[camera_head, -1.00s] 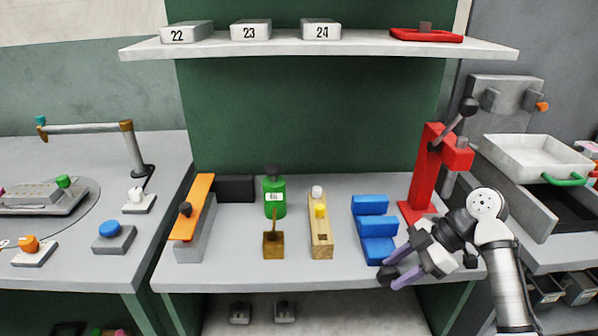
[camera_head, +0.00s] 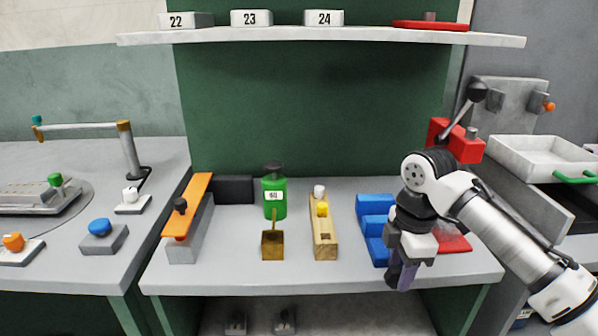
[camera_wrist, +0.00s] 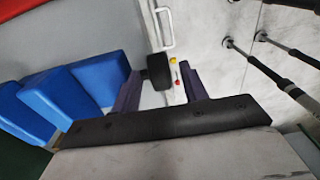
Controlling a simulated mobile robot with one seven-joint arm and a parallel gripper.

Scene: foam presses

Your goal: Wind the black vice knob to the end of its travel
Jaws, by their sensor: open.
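The blue stepped vice (camera_head: 372,222) stands on the bench right of centre, and its blue blocks also fill the left of the wrist view (camera_wrist: 55,105). The black vice knob (camera_wrist: 160,72) shows in the wrist view between the two purple fingers, with a finger on either side. I cannot tell whether either finger touches it. My gripper (camera_head: 402,277) is open and points down at the bench's front edge, just right of the vice. In the head view it hides the knob.
The red lever press (camera_head: 462,146) stands behind my arm at the right, partly hidden. A wooden block (camera_head: 323,235), a brass box (camera_head: 272,246) and a green bottle (camera_head: 274,199) stand left of the vice. A shelf (camera_head: 350,34) runs above.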

